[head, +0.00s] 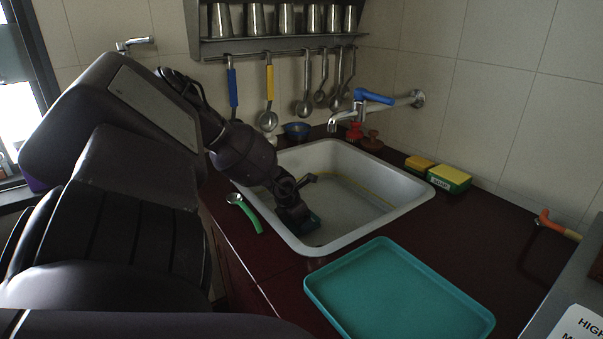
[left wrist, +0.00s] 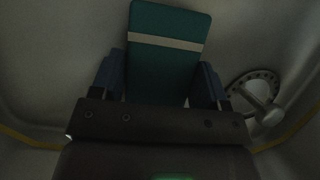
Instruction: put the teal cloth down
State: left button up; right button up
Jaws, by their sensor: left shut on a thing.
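The teal cloth (left wrist: 170,60) has a pale stripe and lies between the two fingers of my left gripper (left wrist: 160,80) in the left wrist view. My left gripper is shut on it. In the head view my left gripper (head: 300,218) reaches down into the white sink (head: 408,192), near its front left side. Only a small dark teal bit of the cloth (head: 314,222) shows beside the gripper there. I cannot tell whether the cloth touches the sink floor. My right gripper is in neither view.
A teal tray (head: 400,290) lies on the dark red counter in front of the sink. A green-handled ladle (head: 247,214) lies left of the sink. Sponges (head: 449,178) sit to the right. A blue-handled tap (head: 370,98) overhangs the back. The drain (left wrist: 256,98) shows in the wrist view.

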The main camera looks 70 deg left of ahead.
pick_arm(q)
jog(key=shift+f, duration=0.15)
jog(key=o, duration=0.9)
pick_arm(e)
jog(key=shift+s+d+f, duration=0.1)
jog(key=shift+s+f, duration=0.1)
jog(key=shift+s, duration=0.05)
pick_arm(q)
jog(key=shift+r, duration=0.6)
jog(key=p+v, duration=0.3)
jog(key=v, duration=0.2)
jog(key=p+v, duration=0.3)
jog(key=v, duration=0.3)
jog(key=shift+s, duration=0.3)
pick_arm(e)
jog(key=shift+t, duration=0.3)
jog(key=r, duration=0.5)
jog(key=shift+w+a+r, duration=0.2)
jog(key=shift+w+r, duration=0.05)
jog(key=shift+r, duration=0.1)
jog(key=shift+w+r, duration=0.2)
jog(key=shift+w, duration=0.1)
